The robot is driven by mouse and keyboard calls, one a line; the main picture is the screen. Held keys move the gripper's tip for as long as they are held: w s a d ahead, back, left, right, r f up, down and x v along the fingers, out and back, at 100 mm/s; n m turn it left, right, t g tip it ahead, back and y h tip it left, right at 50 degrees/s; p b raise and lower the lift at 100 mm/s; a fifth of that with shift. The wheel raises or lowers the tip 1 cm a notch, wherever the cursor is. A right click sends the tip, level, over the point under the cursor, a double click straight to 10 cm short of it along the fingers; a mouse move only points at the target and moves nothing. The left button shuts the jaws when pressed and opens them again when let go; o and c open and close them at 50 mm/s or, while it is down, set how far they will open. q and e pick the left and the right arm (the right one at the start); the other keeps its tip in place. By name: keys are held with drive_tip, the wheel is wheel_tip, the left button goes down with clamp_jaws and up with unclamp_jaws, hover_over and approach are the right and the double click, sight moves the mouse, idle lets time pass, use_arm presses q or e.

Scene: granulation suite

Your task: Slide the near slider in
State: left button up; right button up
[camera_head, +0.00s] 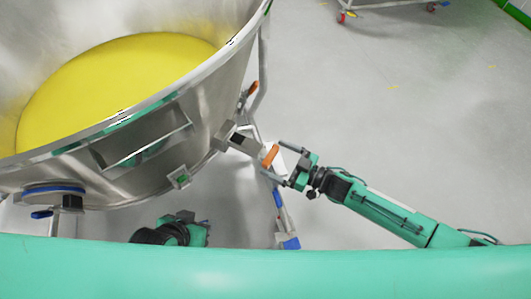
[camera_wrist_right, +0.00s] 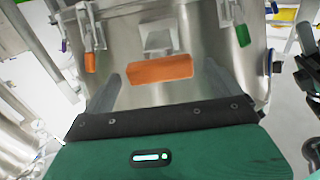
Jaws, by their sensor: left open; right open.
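A large steel bowl (camera_head: 205,105) with yellow contents fills the upper left of the head view. A slider with an orange handle (camera_head: 270,155) sticks out from its right side on a grey metal block. In the right wrist view the orange handle (camera_wrist_right: 160,70) lies crosswise ahead of my right gripper (camera_wrist_right: 160,87), between the lines of its two fingers. My right gripper (camera_head: 279,164) is open at the handle; I cannot tell whether it touches. My left gripper (camera_head: 180,231) is low in the head view, partly hidden by the green edge, its fingers not clear.
Other latches with orange (camera_wrist_right: 90,62) and green (camera_wrist_right: 242,36) grips hang on the steel wall. A blue-ringed fitting (camera_head: 55,190) is on the bowl's left. A wheeled stand (camera_head: 385,4) is far back. The grey floor at right is clear.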

sight(274, 158)
use_arm(q)
drive_tip(key=shift+w+d+f+t, duration=0.1)
drive_tip(key=shift+w+d+t, duration=0.2)
drive_tip(key=shift+d, duration=0.1)
use_arm(e)
drive_tip(key=shift+x, duration=2.25)
drive_tip(key=shift+c, duration=0.2)
drive_tip(key=c, duration=1.3)
drive_tip(key=shift+x, duration=2.35)
drive_tip(key=shift+c, duration=0.2)
drive_tip(key=o, duration=1.4)
use_arm(q)
drive_tip(key=shift+w+d, duration=0.1)
drive_tip(key=shift+d, duration=0.1)
use_arm(e)
drive_tip(key=shift+s+d, duration=0.1)
drive_tip(key=shift+d, duration=0.05)
use_arm(q)
drive_tip(key=s+a, duration=0.1)
drive_tip(key=a+g, duration=0.1)
drive_tip(key=shift+s+a+r+y+p, duration=0.3)
drive_tip(key=shift+s+a+r+p, duration=0.05)
drive_tip(key=shift+s+p, duration=0.05)
use_arm(e)
drive_tip(key=v, duration=1.3)
drive_tip(key=shift+s+d, duration=0.15)
drive_tip(key=shift+d, duration=0.1)
